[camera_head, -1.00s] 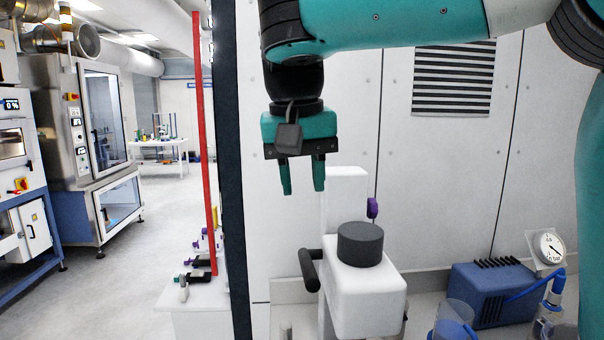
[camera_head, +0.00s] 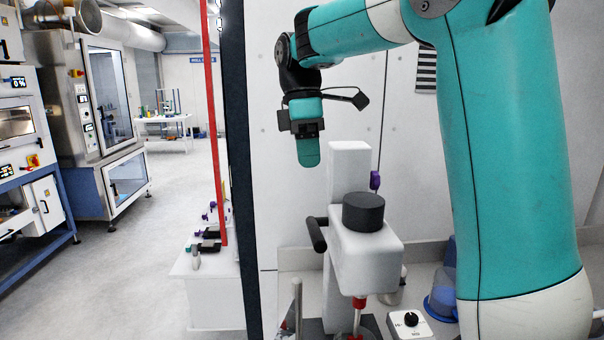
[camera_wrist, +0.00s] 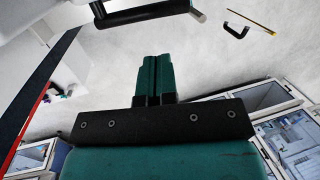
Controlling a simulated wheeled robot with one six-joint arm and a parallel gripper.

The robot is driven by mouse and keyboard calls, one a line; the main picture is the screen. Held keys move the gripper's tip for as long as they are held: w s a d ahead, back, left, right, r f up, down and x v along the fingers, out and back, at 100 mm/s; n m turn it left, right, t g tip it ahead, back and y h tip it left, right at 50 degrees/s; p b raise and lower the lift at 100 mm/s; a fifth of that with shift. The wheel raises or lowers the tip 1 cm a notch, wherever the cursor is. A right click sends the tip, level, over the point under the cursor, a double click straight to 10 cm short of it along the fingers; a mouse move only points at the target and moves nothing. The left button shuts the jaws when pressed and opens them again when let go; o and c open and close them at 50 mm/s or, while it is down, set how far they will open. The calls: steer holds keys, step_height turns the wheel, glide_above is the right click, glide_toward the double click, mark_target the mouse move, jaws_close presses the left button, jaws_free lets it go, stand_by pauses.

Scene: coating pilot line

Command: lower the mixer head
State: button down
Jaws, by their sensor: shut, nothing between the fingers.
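The mixer head (camera_head: 366,262) is a white block with a dark grey round cap (camera_head: 363,212) on top, mounted on a white column (camera_head: 349,165). A black handle (camera_head: 317,235) sticks out from its left side. A stirring shaft (camera_head: 358,318) with a red collar hangs below it; its lower end is cut off by the frame. My gripper (camera_head: 308,152) points down, above and left of the mixer head, apart from it. In the wrist view my gripper (camera_wrist: 155,65) has its teal fingers together and empty, and a black bar-shaped handle (camera_wrist: 150,14) shows beyond them.
A dark upright post (camera_head: 238,160) and a red bar (camera_head: 211,130) stand left of the mixer. A control box with a black knob (camera_head: 410,322) sits at lower right. A purple knob (camera_head: 375,180) is beside the column. Open floor (camera_head: 130,260) lies to the left.

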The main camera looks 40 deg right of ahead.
steer(key=b, duration=0.5)
glide_above(316, 232)
steer(key=w, duration=0.2)
steer(key=x, duration=0.4)
steer(key=w+x, duration=0.1)
steer(key=x, duration=0.1)
steer(key=shift+d+f, duration=0.25)
steer(key=shift+d, duration=0.05)
steer(key=shift+p+x, duration=1.45)
steer(key=shift+x, duration=1.2)
